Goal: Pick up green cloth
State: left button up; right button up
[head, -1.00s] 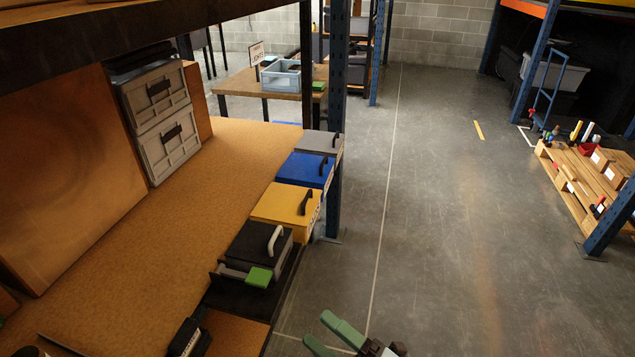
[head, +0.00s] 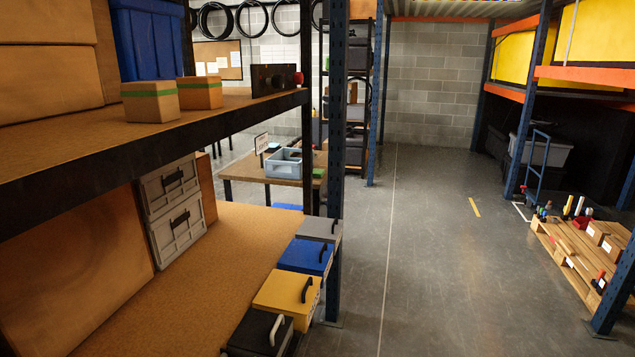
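A small green item (head: 318,173) lies at the right end of the wooden table at the back, beside a blue-grey bin (head: 283,163). It is too small to tell whether it is cloth. Another green piece, seen earlier at the near edge of the black box, is now below the picture. Neither of my grippers is in view.
A lidded black box (head: 256,333), yellow box (head: 286,291), blue box (head: 305,257) and grey box (head: 319,228) line the lower shelf (head: 190,290). A blue post (head: 335,120) stands beside them. A pallet (head: 565,250) stands right. The floor aisle (head: 440,250) is clear.

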aim_at(318, 173)
jog(key=i+l+z, duration=0.2)
jog(key=i+l, duration=0.25)
jog(key=i+l+z, duration=0.35)
jog(key=i, duration=0.9)
jog(key=i+z, duration=0.35)
jog(key=i, duration=0.9)
jog(key=i+l+u, duration=0.1)
jog(key=i+u, duration=0.3)
jog(key=i, duration=0.15)
jog(key=i+l+u, duration=0.25)
jog(key=i+u, duration=0.15)
jog(key=i+l+u, duration=0.1)
jog(key=u, duration=0.3)
jog(key=i+l+u, duration=0.45)
jog(key=u, duration=0.3)
jog(key=i+l+u, duration=0.15)
jog(key=u, duration=0.25)
jog(key=i+l+u, duration=0.15)
jog(key=u, duration=0.3)
jog(key=l+u, duration=0.4)
jog(key=i+l+u, duration=0.15)
jog(key=u, duration=0.3)
jog(key=l+u, duration=1.15)
